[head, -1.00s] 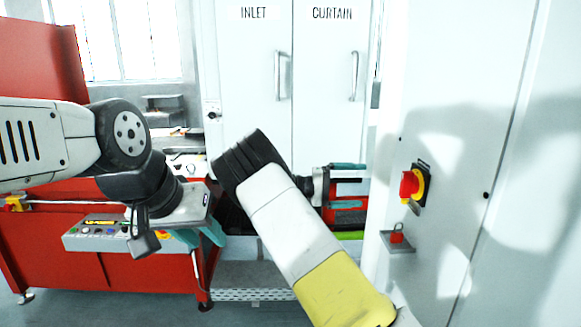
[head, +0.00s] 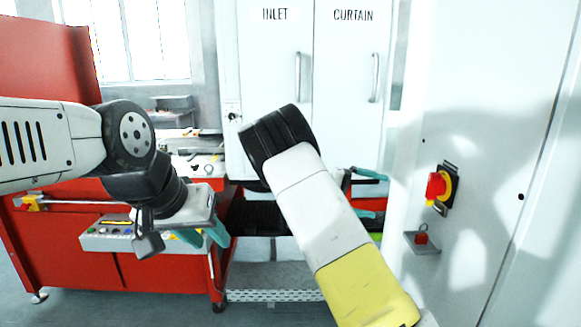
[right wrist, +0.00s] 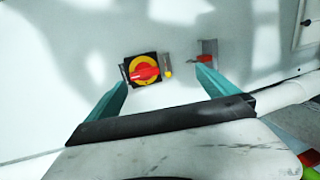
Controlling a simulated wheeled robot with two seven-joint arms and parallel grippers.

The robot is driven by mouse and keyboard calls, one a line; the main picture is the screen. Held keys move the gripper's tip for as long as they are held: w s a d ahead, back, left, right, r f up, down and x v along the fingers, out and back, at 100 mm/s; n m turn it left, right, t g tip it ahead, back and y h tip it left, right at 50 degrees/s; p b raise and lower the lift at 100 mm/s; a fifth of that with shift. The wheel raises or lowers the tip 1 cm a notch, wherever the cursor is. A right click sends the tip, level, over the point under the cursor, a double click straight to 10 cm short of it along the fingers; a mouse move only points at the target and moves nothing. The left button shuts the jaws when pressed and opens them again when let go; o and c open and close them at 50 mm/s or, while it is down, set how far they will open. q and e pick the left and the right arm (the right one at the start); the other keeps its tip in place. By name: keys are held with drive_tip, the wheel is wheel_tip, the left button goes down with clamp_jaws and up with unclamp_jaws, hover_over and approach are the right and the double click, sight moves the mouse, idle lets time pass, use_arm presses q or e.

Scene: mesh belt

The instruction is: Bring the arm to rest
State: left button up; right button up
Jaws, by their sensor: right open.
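My right arm crosses the middle of the head view, its yellow and white links hiding its wrist. My right gripper (head: 371,195) shows past the arm, with teal fingers apart, in front of the white cabinet. In the right wrist view my right gripper (right wrist: 160,82) is open and empty, its fingers spread wide. A red and yellow rotary switch (right wrist: 143,70) appears between them; I cannot tell the distance. My left gripper (head: 203,237) points downward in front of the red machine's button panel. Its teal fingers are partly hidden and their gap is unclear.
The white cabinet doors (head: 345,70) marked INLET and CURTAIN stand behind. The wall at right carries the rotary switch (head: 438,187) and a small shelf with a red padlock (head: 421,235). The red machine (head: 75,255) with its button panel (head: 105,236) stands at left. A dark mesh belt (head: 258,216) lies between.

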drive_tip(key=s+d+f+y, duration=0.1)
drive_tip(key=s+d+y, duration=0.1)
drive_tip(key=s+y, duration=0.9)
drive_tip(key=s+a+r+t+y, duration=0.3)
drive_tip(key=s+a+r, duration=0.1)
drive_tip(key=s, duration=0.5)
drive_tip(key=s+a+r+t+y, duration=0.3)
drive_tip(key=s+a, duration=0.4)
drive_tip(key=s, duration=0.3)
drive_tip(key=shift+s+r+n+t+y, duration=0.3)
drive_tip(key=shift+r+n+t+y, duration=0.15)
drive_tip(key=shift+r, duration=0.35)
